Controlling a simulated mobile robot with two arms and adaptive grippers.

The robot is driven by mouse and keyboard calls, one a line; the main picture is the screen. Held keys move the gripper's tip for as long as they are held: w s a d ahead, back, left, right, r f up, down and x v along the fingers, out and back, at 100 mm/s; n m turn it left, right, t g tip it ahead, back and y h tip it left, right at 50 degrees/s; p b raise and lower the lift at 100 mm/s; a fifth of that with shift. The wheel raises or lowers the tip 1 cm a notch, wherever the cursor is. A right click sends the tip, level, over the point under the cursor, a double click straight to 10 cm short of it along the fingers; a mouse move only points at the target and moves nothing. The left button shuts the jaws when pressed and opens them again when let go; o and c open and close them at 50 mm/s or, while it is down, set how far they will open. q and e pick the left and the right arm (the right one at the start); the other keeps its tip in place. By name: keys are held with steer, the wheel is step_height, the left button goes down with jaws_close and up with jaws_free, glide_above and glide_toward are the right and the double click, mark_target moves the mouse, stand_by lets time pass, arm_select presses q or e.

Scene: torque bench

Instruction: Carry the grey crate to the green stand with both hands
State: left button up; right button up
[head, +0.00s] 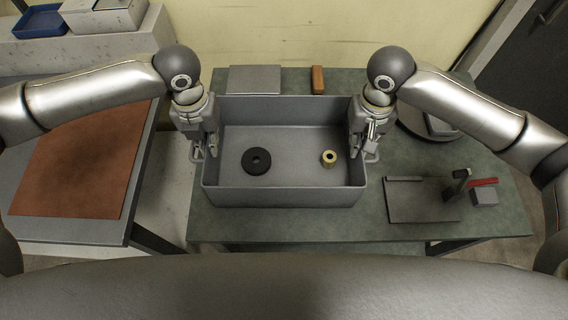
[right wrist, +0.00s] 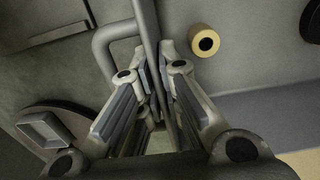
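The grey crate (head: 285,197) is over the green-topped table (head: 285,228), apparently resting level on it. A black ring (head: 256,160) and a brass-coloured bushing (head: 329,158) lie inside; the bushing also shows in the right wrist view (right wrist: 205,41). My left gripper (head: 203,150) is at the crate's left wall by its handle, fingers on either side and apparently closed. My right gripper (head: 362,147) is likewise at the right wall. In the right wrist view its fingers (right wrist: 155,60) close in around the crate's rim, beside the bent handle (right wrist: 104,45). Exact finger contact is partly hidden.
A separate table on the left has a red-brown mat (head: 78,160). The green top also bears a grey plate (head: 255,79), an orange-brown block (head: 318,79), a round-based object (head: 435,127), and a dark tray (head: 410,205) with a red-handled tool. A wall stands behind.

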arm_select(q)
steer(key=o, duration=0.4)
steer(key=shift+r, duration=0.1)
steer(key=shift+c, duration=0.2)
arm_select(e)
steer(key=o, duration=0.4)
steer(key=shift+r, duration=0.1)
steer(key=shift+c, duration=0.2)
arm_select(q)
steer(key=o, duration=0.7)
steer(key=shift+o, duration=0.3)
steer(key=shift+a, duration=0.15)
arm_select(e)
steer(key=shift+d, duration=0.15)
arm_select(q)
step_height(320, 180, up, 8)
arm_select(e)
steer(key=shift+s, duration=0.1)
steer(key=shift+o, duration=0.2)
